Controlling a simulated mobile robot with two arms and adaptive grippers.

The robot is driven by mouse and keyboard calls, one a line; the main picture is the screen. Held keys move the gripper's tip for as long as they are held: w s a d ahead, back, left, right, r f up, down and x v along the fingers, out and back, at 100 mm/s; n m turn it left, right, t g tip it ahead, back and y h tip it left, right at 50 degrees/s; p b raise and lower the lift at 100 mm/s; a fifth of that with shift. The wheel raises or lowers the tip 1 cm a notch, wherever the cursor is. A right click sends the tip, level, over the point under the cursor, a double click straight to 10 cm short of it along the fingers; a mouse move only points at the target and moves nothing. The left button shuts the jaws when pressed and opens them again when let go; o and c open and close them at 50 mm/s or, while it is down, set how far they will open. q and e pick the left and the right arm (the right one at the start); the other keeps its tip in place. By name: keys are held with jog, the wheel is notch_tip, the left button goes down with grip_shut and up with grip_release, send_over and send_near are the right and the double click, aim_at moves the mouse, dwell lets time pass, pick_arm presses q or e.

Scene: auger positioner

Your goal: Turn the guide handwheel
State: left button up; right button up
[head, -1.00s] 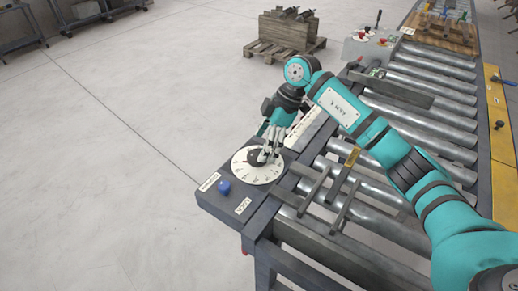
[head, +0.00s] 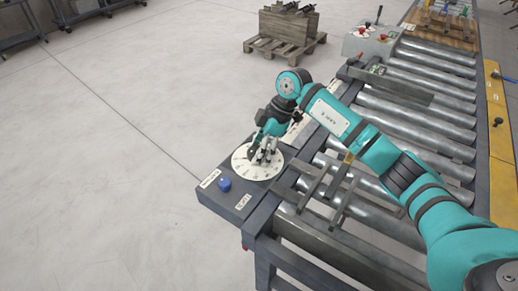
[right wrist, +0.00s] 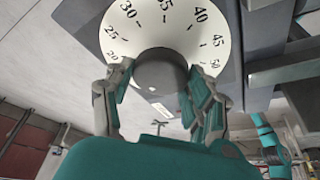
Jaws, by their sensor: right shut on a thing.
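The guide handwheel shows as a round white dial (head: 243,170) with black numbers on the near left corner of the conveyor frame. In the right wrist view the dial (right wrist: 180,22) shows numbers from about 20 to 50, with a grey round hub (right wrist: 160,72) at its middle. My right gripper (head: 265,153) reaches down over the dial. In the right wrist view its two fingers (right wrist: 158,88) lie on either side of the hub, shut on it. In the head view the fingers hide most of the hub. My left gripper is not in view.
A blue knob (head: 224,184) sits beside the dial at the frame corner, near two small labels. Metal rollers (head: 420,100) run to the back right. A control box (head: 367,46) with red buttons stands farther along. A loaded pallet (head: 285,45) stands on the open floor.

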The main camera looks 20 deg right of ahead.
jog(key=shift+c, duration=0.7)
